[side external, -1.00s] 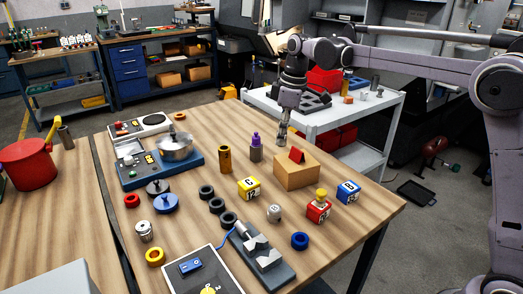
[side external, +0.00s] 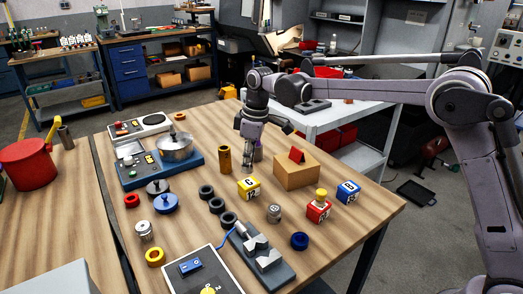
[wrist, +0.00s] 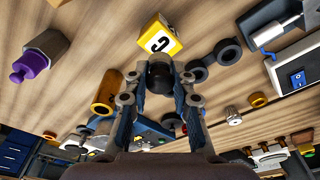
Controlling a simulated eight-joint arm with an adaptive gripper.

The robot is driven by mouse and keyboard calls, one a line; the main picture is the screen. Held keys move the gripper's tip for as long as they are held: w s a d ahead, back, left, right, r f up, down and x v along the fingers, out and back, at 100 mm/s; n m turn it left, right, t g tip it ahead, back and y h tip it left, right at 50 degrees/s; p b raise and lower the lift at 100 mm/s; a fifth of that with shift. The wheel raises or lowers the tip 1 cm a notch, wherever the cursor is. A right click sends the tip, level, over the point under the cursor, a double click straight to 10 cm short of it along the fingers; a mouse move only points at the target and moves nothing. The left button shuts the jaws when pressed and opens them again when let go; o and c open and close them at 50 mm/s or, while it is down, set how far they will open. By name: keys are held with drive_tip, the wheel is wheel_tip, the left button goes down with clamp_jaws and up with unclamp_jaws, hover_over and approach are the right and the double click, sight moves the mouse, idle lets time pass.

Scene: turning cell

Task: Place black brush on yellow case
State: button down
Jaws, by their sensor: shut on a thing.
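My gripper (side external: 248,166) is shut on a dark rounded thing, the black brush (wrist: 160,76), which sits between the fingertips in the wrist view. The brush is hard to make out in the side view. The yellow case (side external: 249,188) is a yellow and white cube marked C, standing on the wooden table. My gripper is close behind and above it in the side view. In the wrist view the case (wrist: 160,36) is just beyond the fingertips, with the brush near its lower edge. I cannot tell whether they touch.
A brass cylinder (side external: 224,159) stands left of my gripper, and a purple-topped thing (wrist: 30,67) is close by, partly hidden in the side view. A cardboard box (side external: 296,174) stands right. Black rings (side external: 213,205) lie left of the case, and a vise (side external: 262,250) is in front.

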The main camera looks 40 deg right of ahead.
drive_tip(key=shift+f, duration=1.8)
drive_tip(key=shift+f, duration=0.1)
drive_tip(key=c, duration=1.1)
unclamp_jaws()
wheel_tip(320, 180, up, 12)
drive_tip(key=s+d, duration=0.1)
drive_tip(key=s+d+r+m+t, duration=0.2)
drive_tip(key=s+d+m, duration=0.15)
drive_tip(key=s, duration=0.35)
drive_tip(key=s+d+f+m+t, duration=0.1)
drive_tip(key=s+d+f, duration=0.1)
drive_tip(key=s, duration=0.4)
drive_tip(key=s+d+f+m+t, duration=0.1)
drive_tip(key=s+d+f+m, duration=0.1)
drive_tip(key=s+f, duration=0.2)
drive_tip(key=s+d+f+m+t+h, duration=0.1)
drive_tip(key=s+d+f+m+t, duration=0.1)
drive_tip(key=s, duration=0.7)
drive_tip(key=shift+s+d+f+m, duration=0.25)
drive_tip(key=shift+s+d+f, duration=0.2)
drive_tip(key=shift+f, duration=0.25)
